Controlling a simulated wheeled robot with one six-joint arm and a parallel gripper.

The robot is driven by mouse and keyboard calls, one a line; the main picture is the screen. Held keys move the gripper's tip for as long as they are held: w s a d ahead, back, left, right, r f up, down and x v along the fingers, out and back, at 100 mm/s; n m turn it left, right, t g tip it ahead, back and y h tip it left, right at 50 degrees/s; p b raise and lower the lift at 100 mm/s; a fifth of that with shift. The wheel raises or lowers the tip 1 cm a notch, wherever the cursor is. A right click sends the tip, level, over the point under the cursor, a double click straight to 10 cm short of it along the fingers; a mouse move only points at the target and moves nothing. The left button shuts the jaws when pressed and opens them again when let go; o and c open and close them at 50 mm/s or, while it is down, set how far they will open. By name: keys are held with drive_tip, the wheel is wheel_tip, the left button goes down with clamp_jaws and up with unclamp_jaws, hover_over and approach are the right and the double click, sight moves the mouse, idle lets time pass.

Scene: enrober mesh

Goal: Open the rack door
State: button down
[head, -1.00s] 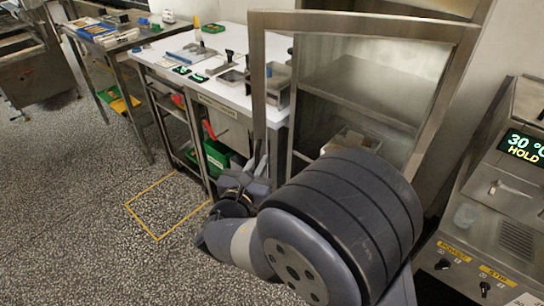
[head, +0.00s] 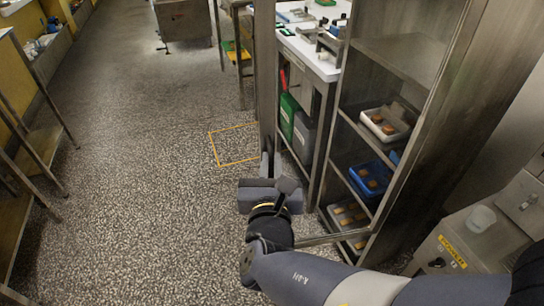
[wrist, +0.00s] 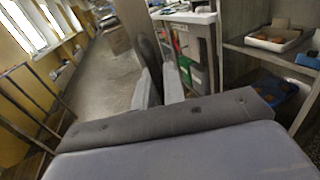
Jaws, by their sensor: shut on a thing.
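The rack door (head: 266,75) is an open metal frame. It stands ajar, its free-edge upright swung out in front of the rack and its bottom rail (head: 335,237) running right toward the rack. The metal rack (head: 335,130) shows its shelves through and beside the frame. My gripper (head: 270,175) is at the lower part of the door's free edge. In the wrist view its two fingers (wrist: 158,88) are closed around a dark upright piece, apparently the door handle (wrist: 150,58). The exact contact is partly hidden.
The rack holds a white tray (head: 386,121), a blue tray (head: 372,178) and a lower tray with brown pieces. A white-topped table (head: 315,60) stands behind the door. A machine (head: 470,235) is close on the right. The speckled floor (head: 130,190) to the left is clear.

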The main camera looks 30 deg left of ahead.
drive_tip(key=s+d, duration=0.6)
drive_tip(key=d, duration=0.3)
drive_tip(key=shift+d+b, duration=0.35)
drive_tip(key=c, duration=1.6)
unclamp_jaws()
drive_tip(key=shift+p+v, duration=0.7)
drive_tip(key=shift+v, duration=4.65)
drive_tip(key=shift+d, duration=0.15)
